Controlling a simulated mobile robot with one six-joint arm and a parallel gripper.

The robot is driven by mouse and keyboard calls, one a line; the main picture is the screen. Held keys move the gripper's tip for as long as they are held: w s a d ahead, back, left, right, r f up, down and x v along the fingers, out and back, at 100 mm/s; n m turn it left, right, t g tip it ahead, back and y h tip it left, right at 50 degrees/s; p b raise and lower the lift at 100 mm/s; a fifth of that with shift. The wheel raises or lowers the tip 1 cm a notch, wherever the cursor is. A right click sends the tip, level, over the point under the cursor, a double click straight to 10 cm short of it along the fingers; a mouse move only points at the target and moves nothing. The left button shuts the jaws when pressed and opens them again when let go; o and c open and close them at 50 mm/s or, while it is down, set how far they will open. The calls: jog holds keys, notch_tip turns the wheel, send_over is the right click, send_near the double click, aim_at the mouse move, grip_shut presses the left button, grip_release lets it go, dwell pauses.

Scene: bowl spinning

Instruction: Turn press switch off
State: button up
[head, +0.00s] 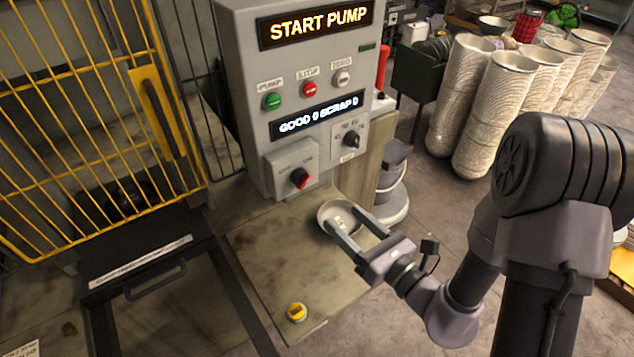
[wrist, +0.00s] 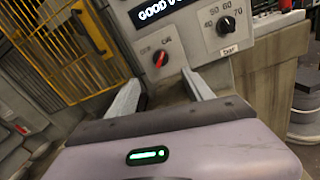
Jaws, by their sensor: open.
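The red rotary switch (head: 299,179) is on a small box low on the front of the grey control panel (head: 235,100). In the wrist view the red knob (wrist: 160,58) shows ahead, above and between my finger ends; its small labels are hard to read. My gripper (head: 342,217) is open, its fingers pointing at the panel, to the right of and below the red switch in the head view. It appears apart from the switch. In the wrist view my gripper (wrist: 161,82) shows both fingers spread with nothing between them.
A black dial (head: 351,140) is right of the switch. The upper display (head: 318,24) reads START PUMP. A yellow button (head: 297,312) is on the worktop. A yellow cage door (head: 150,110) stands left.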

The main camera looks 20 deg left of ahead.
aim_at(306, 182)
jog(key=x, duration=1.4)
jog(key=shift+w+a+f, duration=0.1)
jog(key=shift+c, duration=0.2)
grip_shut()
